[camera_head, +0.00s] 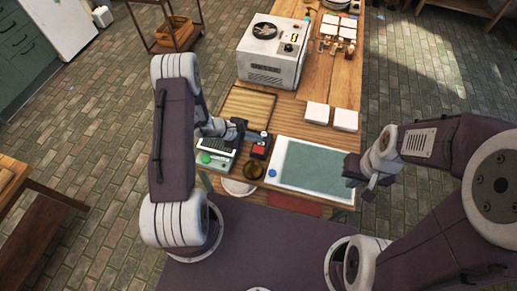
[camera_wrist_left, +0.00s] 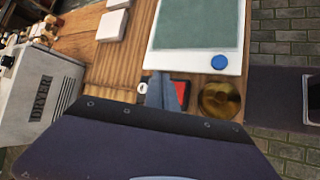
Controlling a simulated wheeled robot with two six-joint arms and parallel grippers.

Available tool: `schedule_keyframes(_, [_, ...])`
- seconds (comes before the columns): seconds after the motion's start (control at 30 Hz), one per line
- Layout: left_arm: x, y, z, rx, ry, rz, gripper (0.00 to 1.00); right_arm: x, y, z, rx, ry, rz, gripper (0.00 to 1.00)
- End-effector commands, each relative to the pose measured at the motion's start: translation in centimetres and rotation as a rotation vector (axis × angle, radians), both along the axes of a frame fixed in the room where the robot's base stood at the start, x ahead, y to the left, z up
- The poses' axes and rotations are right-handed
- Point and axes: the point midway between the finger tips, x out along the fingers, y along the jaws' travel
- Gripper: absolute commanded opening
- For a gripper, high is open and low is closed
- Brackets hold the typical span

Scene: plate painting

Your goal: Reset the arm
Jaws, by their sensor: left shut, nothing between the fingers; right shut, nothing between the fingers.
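My left arm reaches over the left part of the wooden table (camera_head: 345,80). My left gripper (camera_head: 264,136) is shut and empty, above a small black and red item (camera_head: 260,151). In the left wrist view its fingers (camera_wrist_left: 163,92) are together beside the red pad (camera_wrist_left: 181,92) and partly cover that item. My right gripper (camera_head: 360,179) is shut and empty at the right edge of a white board with a green-grey top (camera_head: 318,169). I cannot tell whether it touches the board.
A brass bowl (camera_head: 254,169) stands between a device with a green button (camera_head: 217,148) and the board. A white dryer (camera_head: 272,50) stands farther back; its lettering (camera_wrist_left: 40,95) shows in the wrist view. White square plates (camera_head: 345,120) and a wooden tray (camera_head: 248,106) lie in front of it.

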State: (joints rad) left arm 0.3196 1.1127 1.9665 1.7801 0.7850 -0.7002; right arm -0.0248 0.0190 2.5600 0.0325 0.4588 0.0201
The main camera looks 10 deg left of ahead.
Motion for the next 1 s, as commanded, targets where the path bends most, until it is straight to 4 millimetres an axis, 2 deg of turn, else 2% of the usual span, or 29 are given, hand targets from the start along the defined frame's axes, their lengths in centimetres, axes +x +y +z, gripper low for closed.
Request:
schedule_keyframes(0.47, [0.0, 0.0, 0.0, 0.0, 0.0, 0.0, 0.0, 0.0, 0.0, 0.0, 0.0, 0.0, 0.0, 0.0])
schedule_keyframes(0.53, [0.4, -0.6, 0.0, 0.004, -0.014, -0.02, 0.0, 0.0, 0.0, -0.6, 0.0, 0.0, 0.0, 0.0])
schedule_keyframes(0.57, [1.0, -0.9, 0.6, 0.011, -0.036, -0.03, 0.0, 0.0, 0.0, -0.8, 0.0, 0.0, 0.0, 0.0])
schedule_keyframes(0.63, [3.1, -1.8, 3.2, 0.034, -0.117, -0.068, 0.0, 0.0, 0.0, -1.7, 0.0, 0.0, 0.0, 0.0])
schedule_keyframes(0.7, [3.5, -4.0, 7.1, 0.067, -0.211, -0.174, 0.0, 0.0, 0.0, -2.7, 0.0, 0.0, 0.0, 0.0])
schedule_keyframes(0.77, [1.6, -6.2, 9.8, 0.12, -0.274, -0.34, 0.0, 0.0, 0.0, -3.6, 0.0, 0.0, 0.0, 0.0])
schedule_keyframes(0.8, [-0.4, -7.3, 11.1, 0.165, -0.298, -0.456, 0.0, 0.0, 0.0, -4.2, 0.0, 0.0, 0.0, 0.0])
schedule_keyframes(0.87, [-4.2, -8.2, 12.5, 0.251, -0.32, -0.638, 0.0, 0.0, 0.0, -4.9, 0.0, 0.0, 0.0, 0.0])
schedule_keyframes(0.9, [-7.0, -8.1, 12.8, 0.324, -0.322, -0.76, 0.0, 0.0, 0.0, -5.4, 0.0, 0.0, 0.0, 0.0])
schedule_keyframes(0.93, [-9.0, -7.5, 12.9, 0.386, -0.321, -0.846, 0.0, 0.0, 0.0, -5.7, 0.0, 0.0, 0.0, 0.0])
schedule_keyframes(1.0, [-12.8, -5.4, 12.8, 0.533, -0.307, -1.015, 0.0, 0.0, 0.0, -6.1, 0.0, 0.0, 0.0, 0.0])
